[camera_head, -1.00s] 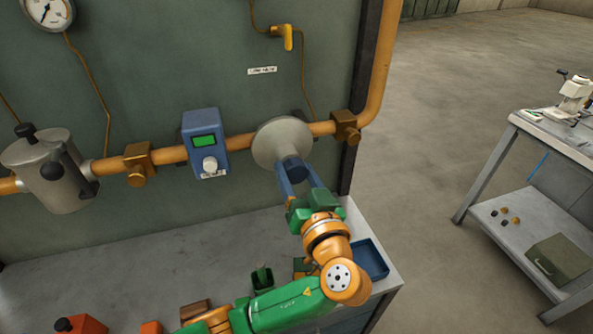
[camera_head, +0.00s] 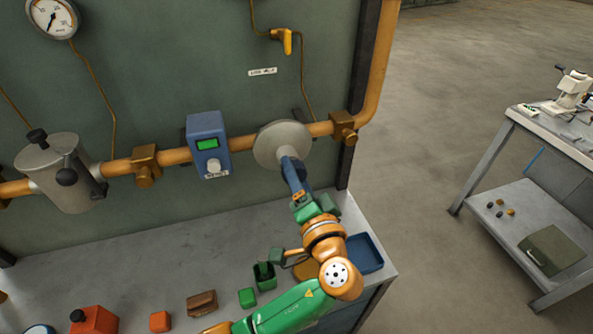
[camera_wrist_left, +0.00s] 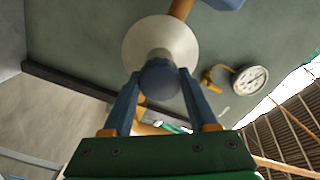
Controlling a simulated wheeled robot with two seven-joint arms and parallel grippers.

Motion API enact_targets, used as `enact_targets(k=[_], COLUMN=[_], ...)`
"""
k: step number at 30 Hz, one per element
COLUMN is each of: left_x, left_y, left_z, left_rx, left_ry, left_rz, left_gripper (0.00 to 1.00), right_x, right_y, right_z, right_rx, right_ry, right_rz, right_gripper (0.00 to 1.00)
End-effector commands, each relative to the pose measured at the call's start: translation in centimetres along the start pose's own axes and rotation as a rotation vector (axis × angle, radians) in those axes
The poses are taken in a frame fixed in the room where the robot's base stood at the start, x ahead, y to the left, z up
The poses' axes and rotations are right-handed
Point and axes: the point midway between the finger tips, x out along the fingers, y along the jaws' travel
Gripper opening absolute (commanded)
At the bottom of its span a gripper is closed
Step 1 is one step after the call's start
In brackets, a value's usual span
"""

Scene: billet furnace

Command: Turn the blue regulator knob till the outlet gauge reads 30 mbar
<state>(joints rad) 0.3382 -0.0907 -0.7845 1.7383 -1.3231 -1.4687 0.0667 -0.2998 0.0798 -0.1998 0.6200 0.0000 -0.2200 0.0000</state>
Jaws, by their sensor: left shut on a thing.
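The round grey regulator (camera_head: 272,146) sits on the orange pipe, and its blue knob (camera_wrist_left: 159,78) faces me in the left wrist view. My left gripper (camera_wrist_left: 158,90) is shut on the knob, one blue finger on each side. In the head view the left gripper (camera_head: 294,174) is seen nearly edge-on and hides most of the knob. A white dial gauge (camera_wrist_left: 250,80) shows right of the regulator in the left wrist view; its reading is too small to tell. Another gauge (camera_head: 54,17) is at the upper left of the head view. My right gripper is not in view.
A blue box with a green display (camera_head: 208,144) and a grey canister (camera_head: 62,176) are on the pipe to the left. A yellow valve handle (camera_head: 287,42) is above. Several small objects and a blue tray (camera_head: 365,268) are on the bench below.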

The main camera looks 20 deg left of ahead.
Motion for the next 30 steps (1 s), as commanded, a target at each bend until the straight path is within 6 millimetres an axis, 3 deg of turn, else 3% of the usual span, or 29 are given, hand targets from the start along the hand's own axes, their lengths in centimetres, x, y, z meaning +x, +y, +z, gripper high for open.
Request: enact_targets(k=[19,20,22,23,30], left_x=[0.01,0.01,0.01,0.01,0.00], left_y=[-0.05,-0.05,-0.05,-0.04,-0.02], left_z=[-0.04,-0.05,-0.04,-0.04,-0.03], left_rx=[0.043,0.043,0.043,0.043,0.043], left_ry=[0.001,0.001,0.001,0.001,0.001], left_rz=[-0.002,-0.002,-0.002,-0.001,-0.001], left_gripper=[0.03,0.64,0.83,0.89,0.89], right_x=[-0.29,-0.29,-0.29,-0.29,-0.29], right_y=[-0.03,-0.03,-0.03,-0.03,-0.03], right_z=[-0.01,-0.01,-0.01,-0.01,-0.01], right_rx=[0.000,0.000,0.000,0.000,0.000], right_ry=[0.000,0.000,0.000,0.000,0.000], right_rz=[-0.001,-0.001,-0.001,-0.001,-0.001], right_gripper=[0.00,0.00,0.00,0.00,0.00])
